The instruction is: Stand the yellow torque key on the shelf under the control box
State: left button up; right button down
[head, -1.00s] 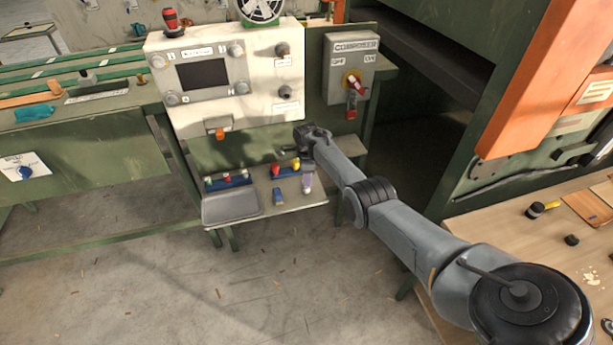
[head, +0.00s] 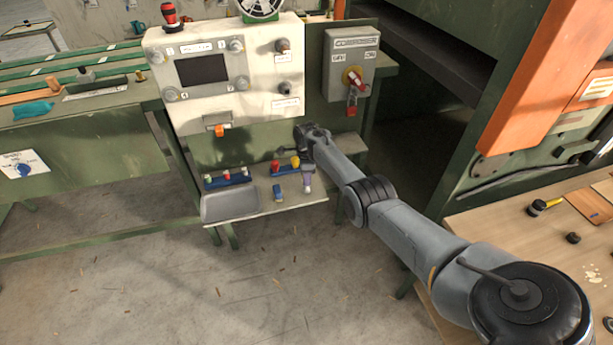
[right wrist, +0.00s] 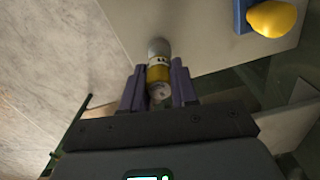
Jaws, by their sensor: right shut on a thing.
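The yellow torque key (right wrist: 158,73), a short pale cylinder with a yellow band and a grey end, is between the purple fingers of my right gripper (right wrist: 158,80) in the right wrist view. The gripper is shut on it. In the head view my right gripper (head: 307,178) is over the right end of the shelf (head: 262,209), below the white control box (head: 222,78). The key shows there only as a small pale tip. I cannot tell whether it touches the shelf. My left gripper is not in view.
A blue holder with red and yellow knobs (head: 295,161) is close left of my gripper. Another blue rack (head: 227,178), a small blue block (head: 277,192) and a grey tray (head: 230,206) share the shelf. A grey switch box (head: 349,62) is above right.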

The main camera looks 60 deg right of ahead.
jog(key=shift+f, duration=0.35)
jog(key=c, duration=0.8)
grip_release()
jog(key=shift+r, duration=0.5)
notch_tip(320, 180, up, 9)
jog(key=p, duration=0.4)
jog(key=shift+f+p, duration=0.15)
jog(key=shift+p, duration=0.15)
jog(key=shift+r, duration=0.55)
